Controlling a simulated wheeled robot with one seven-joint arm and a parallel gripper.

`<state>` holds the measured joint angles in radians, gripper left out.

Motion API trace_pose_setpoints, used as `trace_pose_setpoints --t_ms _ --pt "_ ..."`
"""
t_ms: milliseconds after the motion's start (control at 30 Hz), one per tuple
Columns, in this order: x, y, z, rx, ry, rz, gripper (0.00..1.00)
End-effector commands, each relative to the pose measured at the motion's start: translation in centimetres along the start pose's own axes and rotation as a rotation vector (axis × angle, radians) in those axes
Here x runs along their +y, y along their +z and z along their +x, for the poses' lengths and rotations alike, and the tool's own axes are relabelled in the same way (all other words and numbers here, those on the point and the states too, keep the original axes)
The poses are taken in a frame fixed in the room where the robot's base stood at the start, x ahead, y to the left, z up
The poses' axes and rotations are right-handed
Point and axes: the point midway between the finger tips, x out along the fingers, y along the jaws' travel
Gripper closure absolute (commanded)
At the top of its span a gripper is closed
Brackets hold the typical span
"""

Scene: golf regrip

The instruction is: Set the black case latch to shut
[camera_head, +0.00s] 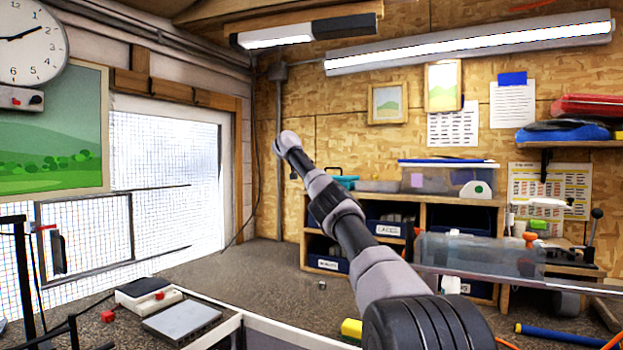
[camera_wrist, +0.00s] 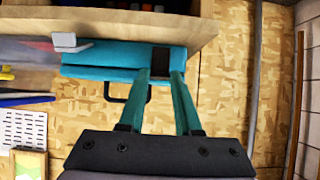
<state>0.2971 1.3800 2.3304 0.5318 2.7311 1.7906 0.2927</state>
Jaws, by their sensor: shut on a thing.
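The teal case (camera_wrist: 110,58) lies on a wooden shelf top in the wrist view, with a black handle (camera_wrist: 128,94) on its side. The black case latch (camera_wrist: 160,61) is a dark block near the right end of the case. My gripper (camera_wrist: 160,74) has its two teal fingers on either side of the latch, shut on it. I cannot tell whether the latch is open or shut. In the head view the case (camera_head: 345,182) is partly hidden behind my arm, and my gripper is hidden.
The wooden shelf unit (camera_head: 440,198) carries a clear bin with a blue lid (camera_head: 447,177) right of the case. Labelled blue bins (camera_head: 384,228) sit in its compartments. A clear panel (camera_head: 480,255) stands at the right. Plywood wall is bare left of the case.

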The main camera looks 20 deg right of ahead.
Motion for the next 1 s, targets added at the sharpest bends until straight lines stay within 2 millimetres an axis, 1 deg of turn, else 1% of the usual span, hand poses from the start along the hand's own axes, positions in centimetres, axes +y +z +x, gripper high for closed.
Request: trace_pose_setpoints --t_ms 267,300,333,367,667,767,867,933,1000 --pt "0.0 -0.2 -0.1 0.005 -0.001 -0.002 1.00" --pt "0.0 -0.2 -0.1 0.005 -0.001 -0.002 0.56" --pt "0.0 -0.2 -0.1 0.005 -0.001 -0.002 0.45" --pt "0.0 -0.2 -0.1 0.005 -0.001 -0.001 0.38" --pt "0.0 -0.1 -0.1 0.003 0.000 -0.001 0.38" --pt "0.0 -0.2 -0.6 0.004 -0.001 0.000 0.38" --pt "0.0 -0.2 -1.8 0.006 -0.002 -0.001 0.38" --pt "0.0 -0.2 -3.0 0.007 -0.002 -0.001 0.38" --pt "0.0 -0.2 -4.6 0.007 -0.003 -0.001 0.38"
